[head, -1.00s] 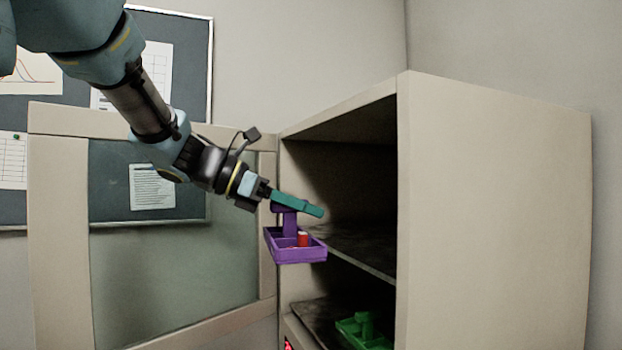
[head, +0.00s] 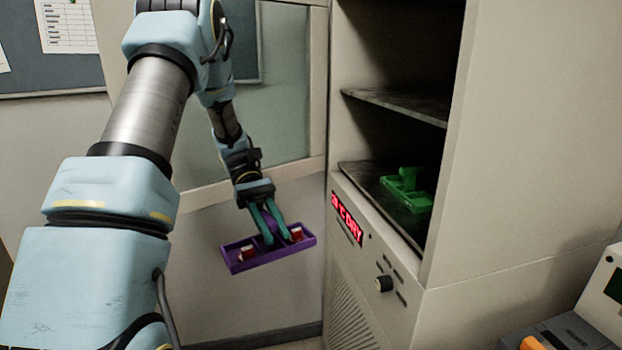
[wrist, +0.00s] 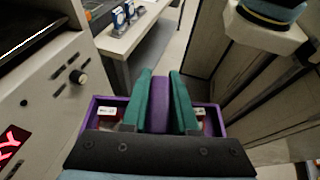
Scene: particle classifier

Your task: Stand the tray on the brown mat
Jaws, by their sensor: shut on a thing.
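A purple tray (head: 262,262) hangs in the air in front of the open cabinet door, with small red and white items in its compartments. My gripper (head: 271,238) is shut on the tray's raised middle handle, with its teal fingers on either side. In the wrist view the fingers (wrist: 160,105) hold the purple handle between them, and the tray (wrist: 95,108) spreads out at both sides. The tray looks about level in the head view. I see no brown mat in either current view.
The open cabinet (head: 470,170) stands at right, with shelves and a green tray (head: 408,190) on the lower shelf. Its glazed door (head: 290,90) is behind my arm. A pale bench (wrist: 130,35) shows in the wrist view. Equipment (head: 605,290) sits at lower right.

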